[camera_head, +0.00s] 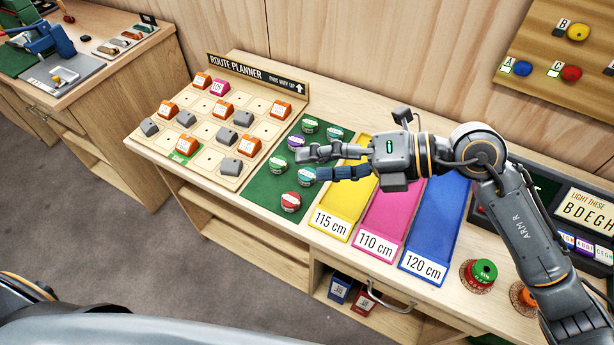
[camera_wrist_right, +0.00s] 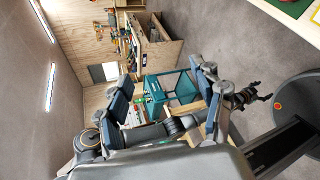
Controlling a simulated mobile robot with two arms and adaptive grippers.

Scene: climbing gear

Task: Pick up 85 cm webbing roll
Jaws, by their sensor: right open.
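My right gripper (camera_head: 308,164) is open and empty over the mat's right part, fingers pointing left. Its fingers frame the right wrist view (camera_wrist_right: 166,92). A dark gripper (camera_wrist_right: 256,97), apparently my left, shows small there; its jaws are unclear.
A route planner board (camera_head: 203,155) with blocks stands left of the mat. Yellow (camera_head: 343,200), pink (camera_head: 388,215) and blue (camera_head: 436,220) length strips lie to its right. A green-topped spool (camera_head: 480,274) stands near the front edge. A wooden wall is behind the bench.

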